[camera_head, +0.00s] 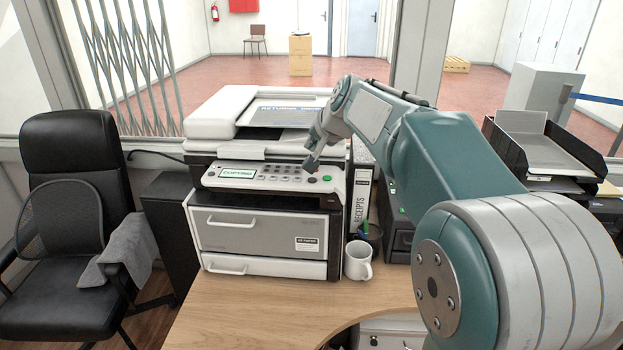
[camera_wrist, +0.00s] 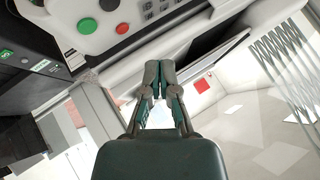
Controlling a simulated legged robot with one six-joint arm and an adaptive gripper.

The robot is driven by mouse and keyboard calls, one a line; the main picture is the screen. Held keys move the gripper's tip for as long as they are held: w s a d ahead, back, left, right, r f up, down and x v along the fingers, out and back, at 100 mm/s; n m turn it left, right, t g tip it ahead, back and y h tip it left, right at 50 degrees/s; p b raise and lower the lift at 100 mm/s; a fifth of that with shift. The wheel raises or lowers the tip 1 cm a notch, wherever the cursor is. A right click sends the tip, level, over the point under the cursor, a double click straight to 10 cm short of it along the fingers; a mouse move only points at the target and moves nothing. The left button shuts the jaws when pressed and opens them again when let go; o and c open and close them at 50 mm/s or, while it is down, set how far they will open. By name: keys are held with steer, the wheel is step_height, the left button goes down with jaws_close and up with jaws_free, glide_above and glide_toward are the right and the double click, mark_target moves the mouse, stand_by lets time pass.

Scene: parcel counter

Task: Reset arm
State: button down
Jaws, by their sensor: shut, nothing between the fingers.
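My gripper (camera_head: 310,163) is at the front of the copier's button panel (camera_head: 262,177), near its right end, at the end of my teal and grey arm. In the wrist view my gripper (camera_wrist: 159,74) has its fingertips together with nothing between them. The panel also shows in the wrist view, with a green button (camera_wrist: 87,26) and a red button (camera_wrist: 122,28) to the upper left of the fingertips. In the head view the copier's screen (camera_head: 238,174) reads "COPYING". I cannot tell whether the fingertips touch the panel.
The copier (camera_head: 255,240) stands on a wooden desk (camera_head: 260,315). A white mug (camera_head: 357,262) and a receipts binder (camera_head: 361,200) are to its right. A black chair (camera_head: 75,220) with a grey towel stands at left. Black paper trays (camera_head: 545,150) are at right. The desk's front is clear.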

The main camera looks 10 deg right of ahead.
steer(key=s+f+n+g+h, duration=0.1)
steer(key=s+f, duration=0.3)
steer(key=s, duration=0.8)
steer(key=s+f+n+g+h, duration=0.1)
steer(key=s+f+n, duration=0.1)
steer(key=s, duration=1)
steer(key=s+f+n+g, duration=0.1)
steer(key=s+f, duration=0.4)
steer(key=s, duration=0.7)
steer(key=shift+f+n+h, duration=0.35)
steer(key=shift+n+h, duration=0.05)
steer(key=shift+n, duration=0.3)
